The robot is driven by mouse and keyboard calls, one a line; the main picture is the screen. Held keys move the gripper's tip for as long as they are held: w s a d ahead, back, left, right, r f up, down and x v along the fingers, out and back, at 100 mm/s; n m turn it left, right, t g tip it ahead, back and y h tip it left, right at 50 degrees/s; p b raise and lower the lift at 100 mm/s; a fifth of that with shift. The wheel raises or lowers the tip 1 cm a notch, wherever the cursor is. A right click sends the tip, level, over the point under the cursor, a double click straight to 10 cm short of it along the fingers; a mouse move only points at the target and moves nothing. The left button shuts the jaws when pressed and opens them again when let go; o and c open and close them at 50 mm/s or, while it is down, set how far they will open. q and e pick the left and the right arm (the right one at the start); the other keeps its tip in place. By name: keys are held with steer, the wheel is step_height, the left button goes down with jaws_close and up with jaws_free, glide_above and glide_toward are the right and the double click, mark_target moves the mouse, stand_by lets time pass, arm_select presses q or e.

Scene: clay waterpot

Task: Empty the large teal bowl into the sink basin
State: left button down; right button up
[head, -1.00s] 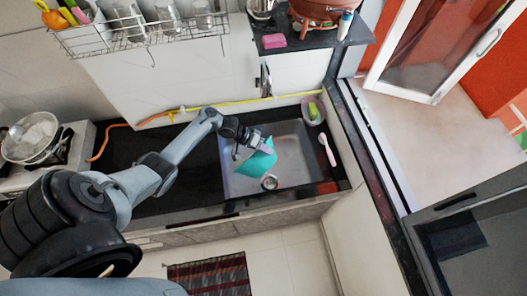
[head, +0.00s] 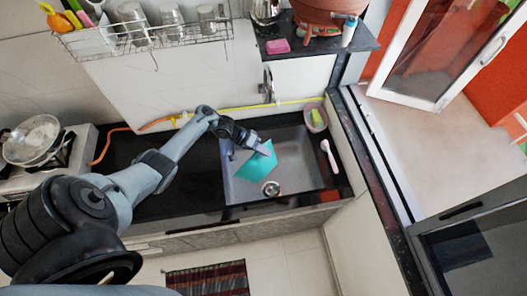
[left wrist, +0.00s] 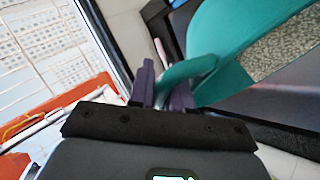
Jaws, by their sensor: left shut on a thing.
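The large teal bowl (head: 257,166) is tilted steeply over the sink basin (head: 301,171) in the head view. My left gripper (head: 263,149) is shut on its rim and holds it above the left part of the basin, near the round drain (head: 271,188). In the left wrist view the purple fingers (left wrist: 164,88) pinch the rim of the teal bowl (left wrist: 231,35). The inside of the bowl is hidden in the head view, so I cannot tell what it holds. My right gripper is not in view.
A pink spoon-like utensil (head: 329,156) lies at the basin's right side. A small bowl with a green sponge (head: 315,117) stands at the back right corner. The faucet (head: 267,84) is on the back wall. Black counter left of the sink is mostly clear, with an orange hose.

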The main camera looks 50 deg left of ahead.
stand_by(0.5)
arm_select(q)
steer(key=shift+a, duration=0.2)
steer(key=shift+a+r+b, duration=0.1)
steer(key=shift+a+b, duration=0.2)
steer(key=shift+b, duration=0.25)
steer(key=shift+s+a+r+h+b, duration=0.15)
steer(key=shift+a+h+b, duration=0.1)
steer(key=shift+a+b, duration=0.2)
steer(key=shift+a+r+h+b, duration=0.15)
steer(key=shift+a+h+b, duration=0.1)
steer(key=shift+a+b, duration=0.2)
steer(key=shift+a+r, duration=0.1)
steer(key=shift+r, duration=0.05)
steer(key=shift+a+b, duration=0.15)
steer(key=shift+b, duration=0.2)
